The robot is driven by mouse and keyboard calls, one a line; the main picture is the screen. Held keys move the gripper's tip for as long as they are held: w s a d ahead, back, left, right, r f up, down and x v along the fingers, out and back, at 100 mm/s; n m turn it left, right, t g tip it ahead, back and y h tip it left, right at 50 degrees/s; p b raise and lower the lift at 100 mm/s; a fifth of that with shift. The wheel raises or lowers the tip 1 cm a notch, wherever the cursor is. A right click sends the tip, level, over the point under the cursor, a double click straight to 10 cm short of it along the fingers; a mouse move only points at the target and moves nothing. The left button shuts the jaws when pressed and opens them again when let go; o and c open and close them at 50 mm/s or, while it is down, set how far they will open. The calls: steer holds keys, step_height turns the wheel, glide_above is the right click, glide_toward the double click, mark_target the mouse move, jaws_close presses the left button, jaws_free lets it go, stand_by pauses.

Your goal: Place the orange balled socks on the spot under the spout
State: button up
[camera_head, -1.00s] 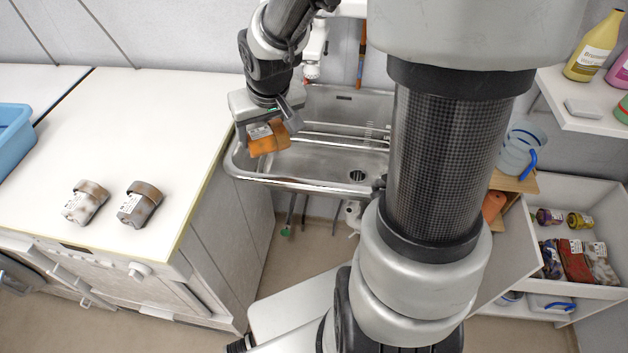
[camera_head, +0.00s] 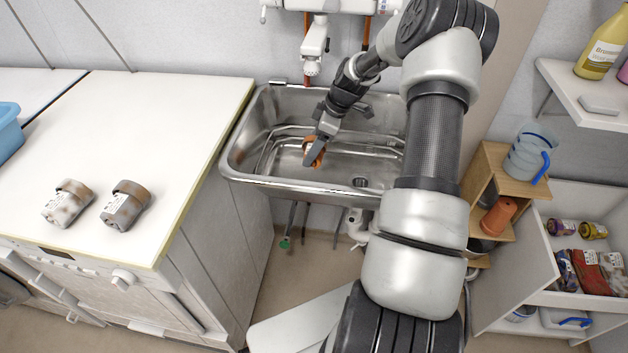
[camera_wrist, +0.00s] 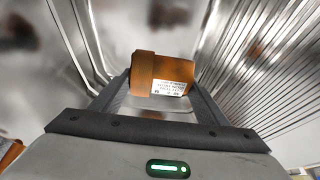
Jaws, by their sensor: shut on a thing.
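The orange balled socks (camera_head: 312,150), with a white label, are held between the fingers of my gripper (camera_head: 317,148) inside the metal basin (camera_head: 240,165). In the wrist view the socks (camera_wrist: 150,75) sit between both fingertips of my gripper (camera_wrist: 160,85), with the label facing the camera. The basin's ribbed metal (camera_wrist: 270,70) lies around and beyond them. I cannot tell whether the socks touch the basin floor. The white tap with its spout (camera_head: 313,45) is on the wall above the basin's back edge.
Two brown-grey balled socks, one on the left (camera_head: 68,203) and one on the right (camera_head: 125,205), lie on the white counter (camera_head: 150,110). A blue tub (camera_head: 8,130) is at the far left. Shelves with a jug (camera_head: 528,155) and an open drawer (camera_head: 560,285) stand at the right.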

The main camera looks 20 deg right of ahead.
step_height(320, 180, down, 10)
steer(key=shift+d+b, duration=0.1)
steer(key=shift+b, duration=0.75)
steer(key=shift+f, duration=0.25)
steer(key=o, duration=1)
steer(key=shift+r, duration=0.1)
steer(key=shift+o, duration=0.2)
steer(key=shift+r, duration=0.25)
steer(key=p+v, duration=0.2)
steer(key=v, duration=0.9)
steer(key=shift+r, duration=0.4)
